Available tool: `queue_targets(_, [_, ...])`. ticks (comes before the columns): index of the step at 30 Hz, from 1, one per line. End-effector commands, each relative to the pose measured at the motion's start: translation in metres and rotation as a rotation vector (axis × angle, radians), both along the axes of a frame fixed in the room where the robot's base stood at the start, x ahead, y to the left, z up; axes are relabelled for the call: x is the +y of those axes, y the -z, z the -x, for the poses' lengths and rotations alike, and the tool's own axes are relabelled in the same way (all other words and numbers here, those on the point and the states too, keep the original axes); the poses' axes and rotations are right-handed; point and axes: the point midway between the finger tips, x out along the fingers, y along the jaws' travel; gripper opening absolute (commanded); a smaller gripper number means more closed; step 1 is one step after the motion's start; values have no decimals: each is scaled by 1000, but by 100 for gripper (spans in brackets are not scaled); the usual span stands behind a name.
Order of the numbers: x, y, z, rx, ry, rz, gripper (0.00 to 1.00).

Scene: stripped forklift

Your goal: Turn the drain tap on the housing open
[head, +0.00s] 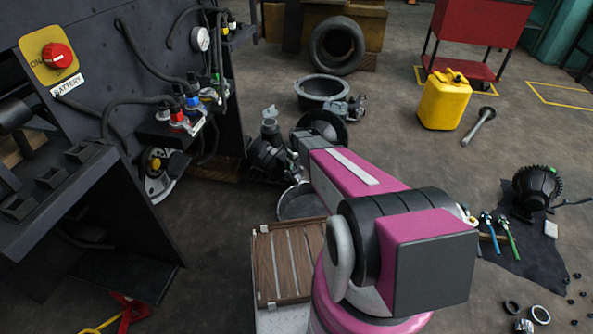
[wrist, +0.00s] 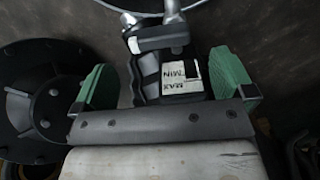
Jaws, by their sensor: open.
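A dark housing (head: 268,152) stands on the floor left of my arm in the head view, partly behind my wrist. In the wrist view a black ribbed housing part (wrist: 150,75) with a white MAX/MIN label lies between my finger pads. A grey metal fitting (wrist: 158,38), which looks like the drain tap, sits at its top end. Its handle position is hard to tell. My gripper (wrist: 163,80) is open, with one green pad on each side of the housing part. I cannot tell whether either pad touches it. Nothing is clearly held.
A round metal pan (head: 299,203) lies below the housing; a curved rim shows at the wrist view's top. A black flanged disc (wrist: 42,105) is beside the left pad. The dark forklift panel (head: 90,60) with hoses stands left. A slatted wooden board (head: 285,262) is in front.

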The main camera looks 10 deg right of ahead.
Motion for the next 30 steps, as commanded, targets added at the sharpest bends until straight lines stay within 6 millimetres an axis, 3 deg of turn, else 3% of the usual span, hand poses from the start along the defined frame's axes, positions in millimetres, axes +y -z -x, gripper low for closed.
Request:
queue_targets(3, [0,22,-1,2,0,0,100])
queue_targets(9, [0,44,-1,1,1,0,100])
queue_targets(21, [0,50,0,0,1,0,100])
queue_targets(22, [0,50,0,0,1,0,97])
queue_targets(26, [0,50,0,0,1,0,54])
queue_targets(30, [0,50,0,0,1,0,53])
